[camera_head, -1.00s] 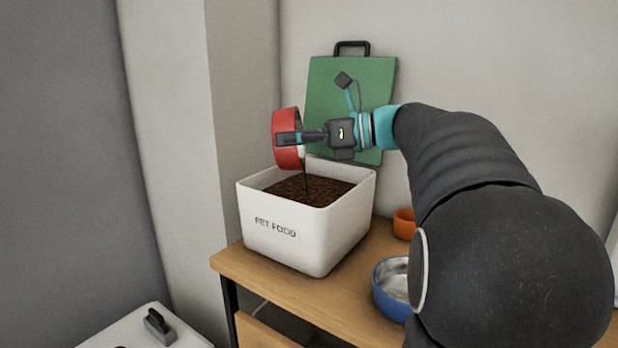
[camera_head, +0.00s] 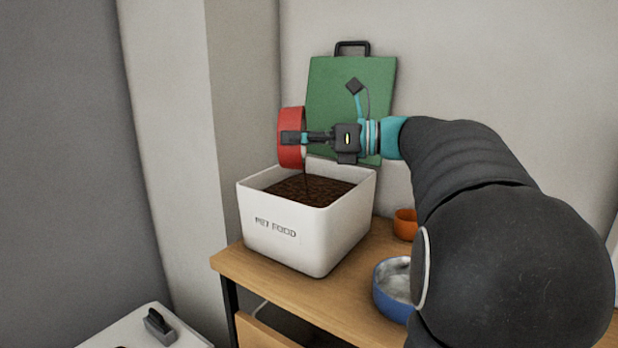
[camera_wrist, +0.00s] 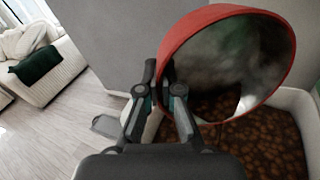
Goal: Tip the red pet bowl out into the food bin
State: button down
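The red pet bowl (camera_head: 291,152) is tipped on its side above the white food bin (camera_head: 284,238). My gripper (camera_head: 296,138) is shut on the bowl's wall. In the wrist view my gripper's fingers (camera_wrist: 163,85) pinch the rim of the red bowl (camera_wrist: 190,48), and its grey metal inside looks empty where visible. A thin dark strand hangs from the bowl's lower edge in the head view. The bin holds brown kibble (camera_head: 312,190), which also shows below the bowl in the wrist view (camera_wrist: 265,145).
A green board (camera_head: 335,95) with a black handle leans on the wall behind the bin. A blue bowl (camera_head: 380,297) and an orange cup (camera_head: 405,225) stand to the right on the wooden table (camera_head: 300,288). My arm spans the right side.

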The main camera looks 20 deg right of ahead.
jog(key=shift+s+d+t+y, duration=0.25)
jog(key=shift+d+t+y, duration=0.1)
jog(key=shift+d+y, duration=0.3)
jog(key=shift+s+d+t+y, duration=0.25)
jog(key=shift+d+t+y, duration=0.15)
jog(key=shift+y, duration=0.45)
dwell(3.1)
dwell(0.7)
